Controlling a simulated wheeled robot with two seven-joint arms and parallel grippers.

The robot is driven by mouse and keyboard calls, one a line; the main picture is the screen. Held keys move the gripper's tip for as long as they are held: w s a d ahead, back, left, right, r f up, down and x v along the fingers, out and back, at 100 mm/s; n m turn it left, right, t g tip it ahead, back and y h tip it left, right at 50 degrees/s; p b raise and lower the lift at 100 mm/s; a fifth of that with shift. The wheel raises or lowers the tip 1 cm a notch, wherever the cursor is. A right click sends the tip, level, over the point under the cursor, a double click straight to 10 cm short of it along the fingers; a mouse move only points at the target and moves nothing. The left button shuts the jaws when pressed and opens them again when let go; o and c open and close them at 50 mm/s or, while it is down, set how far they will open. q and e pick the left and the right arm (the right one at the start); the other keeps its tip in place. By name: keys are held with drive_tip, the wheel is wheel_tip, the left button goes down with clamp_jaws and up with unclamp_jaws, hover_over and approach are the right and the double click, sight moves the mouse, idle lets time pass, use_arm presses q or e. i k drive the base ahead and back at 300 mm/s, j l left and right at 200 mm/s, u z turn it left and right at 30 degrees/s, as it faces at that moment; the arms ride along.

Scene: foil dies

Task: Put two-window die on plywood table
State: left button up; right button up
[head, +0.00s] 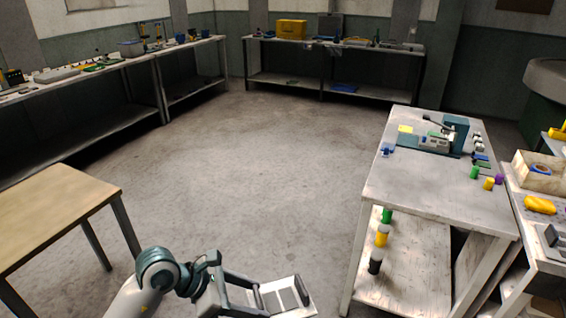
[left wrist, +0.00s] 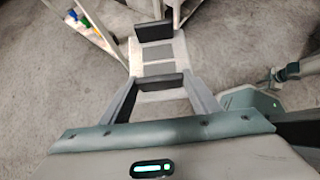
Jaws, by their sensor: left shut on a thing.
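My left gripper (head: 279,292) is shut on the two-window die (head: 283,302), a flat pale plate, and holds it over the floor at the bottom of the head view. In the left wrist view the die (left wrist: 144,59) shows two grey rectangular windows between the dark finger pads of the left gripper (left wrist: 156,58). The plywood table (head: 55,205) stands at the left of the head view, apart from the die, its visible top bare. Parts of my body show at the right of the left wrist view; the right gripper cannot be made out clearly there.
A white workbench (head: 430,190) at the right carries a teal press (head: 452,135) and small coloured cylinders, with more cylinders on its lower shelf. Long benches with tools line the left and back walls. Open concrete floor (head: 240,170) lies between them.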

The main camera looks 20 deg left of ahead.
sight(30, 208)
drive_tip(key=i+j+u, duration=0.1)
drive_tip(key=i+u, duration=0.35)
drive_tip(key=i+l+u, duration=0.15)
drive_tip(key=i+u, duration=0.3)
drive_tip(key=i, duration=0.2)
drive_tip(key=i+u, duration=0.4)
drive_tip(key=i, duration=0.35)
drive_tip(key=i+l+u, duration=0.1)
drive_tip(key=i+u, duration=0.35)
drive_tip(key=i, duration=0.3)
drive_tip(key=i+u, duration=0.25)
drive_tip(key=i, duration=0.25)
drive_tip(key=i+u, duration=0.3)
drive_tip(key=i, duration=0.25)
drive_tip(key=u, duration=1.55)
